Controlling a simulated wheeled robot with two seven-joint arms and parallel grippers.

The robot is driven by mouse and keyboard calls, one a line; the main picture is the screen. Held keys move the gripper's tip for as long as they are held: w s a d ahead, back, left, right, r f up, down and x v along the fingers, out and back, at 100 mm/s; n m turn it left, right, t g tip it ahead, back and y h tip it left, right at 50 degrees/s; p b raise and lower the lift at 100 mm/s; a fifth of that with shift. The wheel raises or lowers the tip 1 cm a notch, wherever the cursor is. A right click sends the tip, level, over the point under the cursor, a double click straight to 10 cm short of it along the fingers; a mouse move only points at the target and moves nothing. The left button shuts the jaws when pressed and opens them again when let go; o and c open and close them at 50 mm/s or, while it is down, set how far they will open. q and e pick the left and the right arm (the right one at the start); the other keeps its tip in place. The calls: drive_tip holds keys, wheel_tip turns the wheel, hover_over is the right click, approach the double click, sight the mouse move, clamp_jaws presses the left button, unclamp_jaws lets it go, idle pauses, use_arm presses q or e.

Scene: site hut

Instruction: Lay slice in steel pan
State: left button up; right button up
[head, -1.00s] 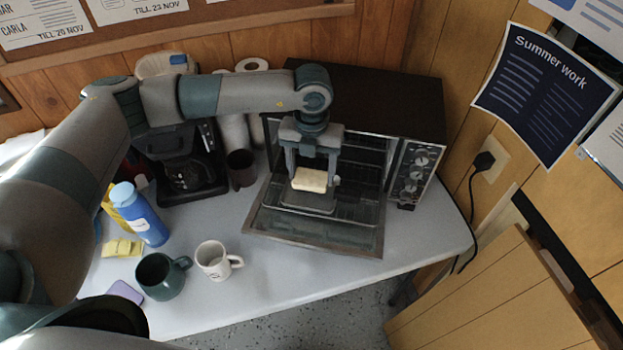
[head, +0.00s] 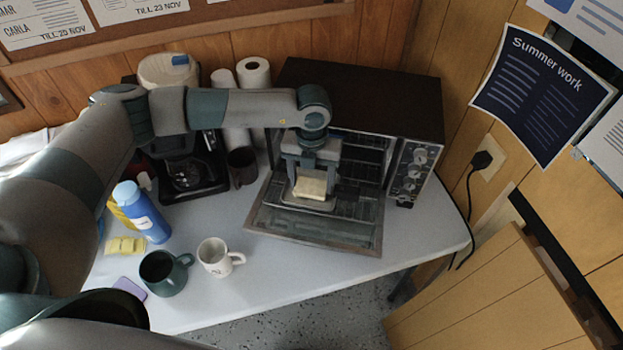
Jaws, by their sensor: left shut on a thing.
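A pale slice (head: 310,188) is held between the fingers of my left gripper (head: 310,180), which is shut on it. The slice is over the steel pan (head: 303,203), whose front rim shows below it; I cannot tell whether the slice touches the pan. The pan is at the mouth of the toaster oven (head: 360,105), by its lowered glass door (head: 315,226). My gripper hides the back of the pan. My right gripper does not show.
A white mug (head: 214,257), a dark green mug (head: 162,272) and a blue bottle (head: 143,210) stand at the table's front left. A coffee maker (head: 187,170) and a dark mug (head: 241,166) are left of the oven. The table (head: 300,270) is clear before the door.

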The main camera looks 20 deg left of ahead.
sight(311, 186)
use_arm(q)
drive_tip(key=o, duration=0.7)
drive_tip(key=shift+o, duration=0.2)
drive_tip(key=shift+r+p, duration=0.5)
drive_tip(key=shift+r, duration=0.05)
wheel_tip(311, 186, up, 11)
drive_tip(key=p, duration=0.4)
drive_tip(key=shift+s, duration=0.15)
